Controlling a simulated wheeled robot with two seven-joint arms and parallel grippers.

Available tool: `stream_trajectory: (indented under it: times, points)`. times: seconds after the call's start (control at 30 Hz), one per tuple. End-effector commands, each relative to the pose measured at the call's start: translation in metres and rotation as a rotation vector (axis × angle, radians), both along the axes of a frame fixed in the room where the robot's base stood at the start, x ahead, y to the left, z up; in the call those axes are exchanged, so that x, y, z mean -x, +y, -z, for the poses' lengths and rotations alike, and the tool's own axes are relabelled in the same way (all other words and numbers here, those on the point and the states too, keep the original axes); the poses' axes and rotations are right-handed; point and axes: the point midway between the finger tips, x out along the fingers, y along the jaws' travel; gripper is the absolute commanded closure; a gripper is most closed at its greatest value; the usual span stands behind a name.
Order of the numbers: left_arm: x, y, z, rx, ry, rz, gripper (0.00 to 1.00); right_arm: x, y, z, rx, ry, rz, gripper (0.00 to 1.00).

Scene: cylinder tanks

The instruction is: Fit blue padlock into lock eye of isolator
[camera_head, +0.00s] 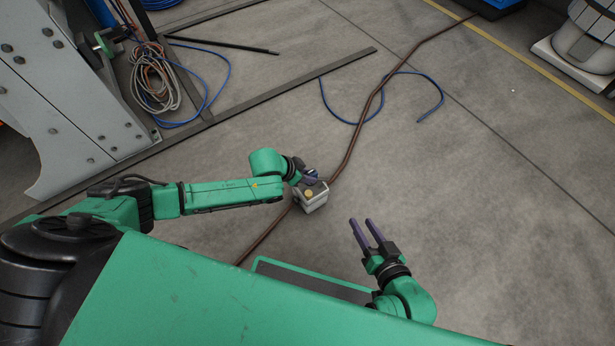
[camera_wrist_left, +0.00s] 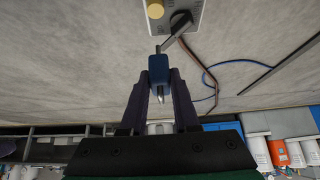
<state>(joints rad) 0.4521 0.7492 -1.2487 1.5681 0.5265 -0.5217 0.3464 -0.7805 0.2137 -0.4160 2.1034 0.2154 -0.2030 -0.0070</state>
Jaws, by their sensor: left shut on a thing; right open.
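The isolator (camera_head: 312,197) is a small grey box with a yellow knob in the head view. In the left wrist view the isolator (camera_wrist_left: 194,27) is partly cut off at the top, with its yellow knob and a dark handle showing. My left gripper (camera_head: 309,177) is right beside the box. In the wrist view it is shut on the blue padlock (camera_wrist_left: 158,63). The padlock's upper end is close to the tip of a grey lever from the dark handle; I cannot tell if they touch or are linked. My right gripper (camera_head: 366,235) is open and empty, right of and nearer than the isolator.
A brown cable (camera_head: 359,130) runs along the floor behind the isolator. A blue cable (camera_head: 350,122) lies loosely across it. A grey metal frame (camera_head: 60,80) with coiled cables (camera_head: 155,78) stands at the left. The floor to the right is mostly clear.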

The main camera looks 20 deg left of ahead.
Motion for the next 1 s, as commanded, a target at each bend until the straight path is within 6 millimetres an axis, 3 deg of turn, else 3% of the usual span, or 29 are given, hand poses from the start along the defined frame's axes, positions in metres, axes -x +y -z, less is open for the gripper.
stream_trajectory:
  times: [0.17,0.3,0.6,1.0]
  points:
    - [0.003,0.002,-0.004,0.000,0.004,-0.004,1.00,0.000,-0.001,-0.013,0.007,0.010,-0.005,0.56]
    - [0.002,0.001,0.022,0.001,0.003,-0.004,1.00,0.000,0.000,0.012,-0.002,-0.003,0.003,0.56]
    - [0.002,0.001,0.054,0.002,0.003,-0.004,1.00,-0.001,0.000,0.038,-0.030,-0.039,0.025,0.56]
    - [0.002,0.001,0.058,0.001,0.002,-0.003,1.00,0.000,0.003,0.042,-0.042,-0.045,0.034,0.56]
